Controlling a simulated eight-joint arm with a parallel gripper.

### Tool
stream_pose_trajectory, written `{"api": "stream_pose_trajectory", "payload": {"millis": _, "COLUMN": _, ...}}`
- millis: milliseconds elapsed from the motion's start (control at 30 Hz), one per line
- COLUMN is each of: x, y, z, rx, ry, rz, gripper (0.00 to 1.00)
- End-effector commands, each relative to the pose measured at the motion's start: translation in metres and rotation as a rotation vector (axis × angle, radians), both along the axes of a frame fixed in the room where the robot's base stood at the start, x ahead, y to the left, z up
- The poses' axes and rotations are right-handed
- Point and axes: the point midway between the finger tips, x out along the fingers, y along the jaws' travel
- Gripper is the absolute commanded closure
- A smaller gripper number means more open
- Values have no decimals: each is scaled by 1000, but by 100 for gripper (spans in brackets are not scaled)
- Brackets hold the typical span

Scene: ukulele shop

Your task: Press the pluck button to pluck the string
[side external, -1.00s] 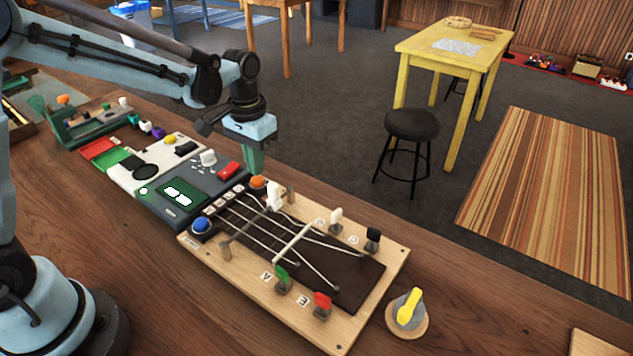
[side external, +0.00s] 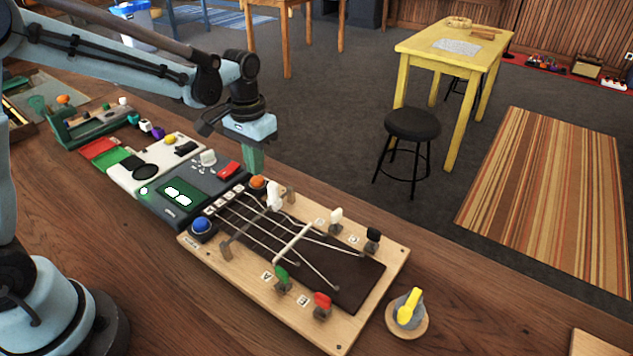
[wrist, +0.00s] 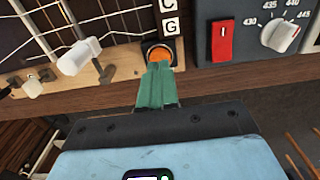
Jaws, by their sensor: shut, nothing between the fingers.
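The string board (side external: 375,290) is a pale wood plate with a dark panel and several strings. An orange button (side external: 258,182) sits at its far corner and a blue button (side external: 201,225) at its near left corner. The label by the blue button is too small to read. My gripper (side external: 254,172) has green fingers, shut and empty, pointing down at the orange button. In the wrist view the fingertips (wrist: 158,66) overlap the lower edge of the orange button (wrist: 159,54). I cannot tell whether they touch it.
A white peg-like piece (side external: 274,196) stands close to the right of the orange button. A grey tuner box (side external: 160,205) with a red switch (side external: 229,170) adjoins the board on the left. Bare bench lies in front.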

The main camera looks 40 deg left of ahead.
Motion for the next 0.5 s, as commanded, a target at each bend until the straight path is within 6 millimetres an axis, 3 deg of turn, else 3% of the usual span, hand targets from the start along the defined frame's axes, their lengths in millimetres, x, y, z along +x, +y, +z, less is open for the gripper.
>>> {"api": "stream_pose_trajectory", "payload": {"millis": 500, "x": 0, "y": 0, "z": -5, "rx": 0, "ry": 0, "rz": 0, "gripper": 100}}
